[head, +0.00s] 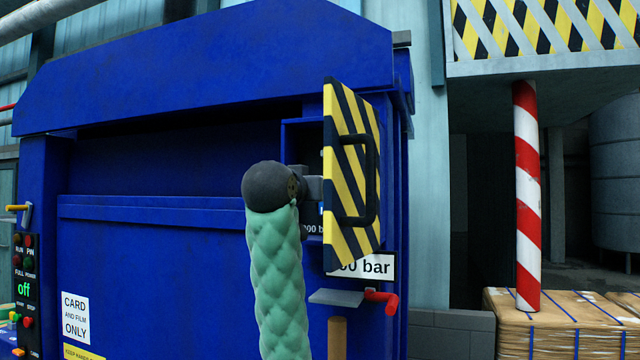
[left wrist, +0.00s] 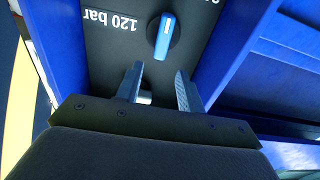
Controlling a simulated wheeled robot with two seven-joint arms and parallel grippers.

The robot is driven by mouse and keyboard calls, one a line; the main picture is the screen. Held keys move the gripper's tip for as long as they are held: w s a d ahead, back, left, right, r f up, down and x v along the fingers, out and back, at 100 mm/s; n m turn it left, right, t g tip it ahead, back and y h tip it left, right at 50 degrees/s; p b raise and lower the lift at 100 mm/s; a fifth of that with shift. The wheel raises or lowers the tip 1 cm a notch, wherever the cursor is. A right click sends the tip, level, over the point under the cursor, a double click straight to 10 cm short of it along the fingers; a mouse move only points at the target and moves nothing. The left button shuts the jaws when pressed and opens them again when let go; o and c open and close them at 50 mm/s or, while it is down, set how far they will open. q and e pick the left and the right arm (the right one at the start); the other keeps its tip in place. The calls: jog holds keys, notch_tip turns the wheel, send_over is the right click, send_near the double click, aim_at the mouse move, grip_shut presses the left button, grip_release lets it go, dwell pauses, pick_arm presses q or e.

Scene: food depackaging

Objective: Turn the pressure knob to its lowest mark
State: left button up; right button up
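The pressure knob (left wrist: 163,40) shows in the left wrist view as a blue bar with a white mark near its upper end. It sits on a dark panel (left wrist: 105,50) with an upside-down "120 bar" label at its left. My left gripper (left wrist: 160,82) is open, its two fingers apart and short of the knob, with nothing between them. In the head view my left arm in a green sleeve rises to the panel recess, and its gripper (head: 311,188) is partly hidden behind the striped door. My right gripper is not in view.
The yellow-black door (head: 343,232) stands open right beside my left gripper. Below it are a "bar" sign (head: 378,266) and a red handle (head: 384,299). The blue machine (head: 150,270) fills the left. A striped post (head: 527,190) stands at right.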

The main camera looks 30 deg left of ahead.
pick_arm(q)
jog(key=p+x, duration=0.1)
jog(key=x, duration=0.4)
jog(key=shift+w+d+f+p, duration=0.1)
jog(key=shift+f+p, duration=0.15)
jog(key=shift+p, duration=0.1)
jog(key=shift+w, duration=0.1)
jog(key=c, duration=0.3)
grip_shut()
